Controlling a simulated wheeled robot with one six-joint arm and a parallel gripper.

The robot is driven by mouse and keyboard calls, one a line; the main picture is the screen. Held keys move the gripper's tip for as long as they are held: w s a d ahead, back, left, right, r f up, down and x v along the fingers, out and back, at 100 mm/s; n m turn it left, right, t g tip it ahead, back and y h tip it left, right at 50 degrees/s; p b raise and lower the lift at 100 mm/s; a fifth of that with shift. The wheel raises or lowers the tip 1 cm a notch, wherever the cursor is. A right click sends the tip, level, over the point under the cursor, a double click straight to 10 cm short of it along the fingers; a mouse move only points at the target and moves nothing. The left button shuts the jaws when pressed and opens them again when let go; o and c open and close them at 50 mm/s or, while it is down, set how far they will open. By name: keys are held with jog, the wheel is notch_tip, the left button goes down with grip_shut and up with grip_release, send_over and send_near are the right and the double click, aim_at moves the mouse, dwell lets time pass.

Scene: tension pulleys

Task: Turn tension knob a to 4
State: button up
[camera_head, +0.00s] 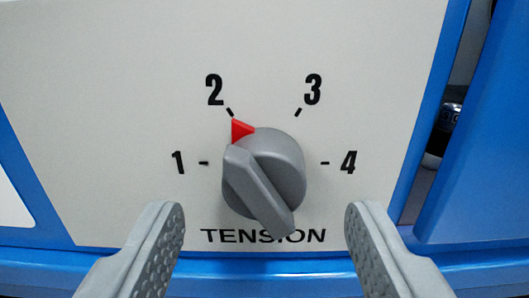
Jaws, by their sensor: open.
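The tension knob (282,160) is a round grey dial with a raised grip bar, on a light grey panel (110,90). Its red pointer (241,130) sits at the upper left, close to the tick for 2. The printed numbers run 1 at left, 2 at upper left, 3 at upper right and 4 (348,162) at right, with the word TENSION below. No letter marking the knob as "a" shows. My gripper (264,225) is open, its two grey fingers spread to either side of the knob's lower part, apart from it and empty.
A blue frame borders the panel along the bottom (250,270), left and right (432,90). Beyond the right border is a dark gap with a metallic part (449,114), then another blue panel (490,150). The panel face around the knob is clear.

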jog(key=shift+w, duration=1.4)
jog(key=c, duration=1)
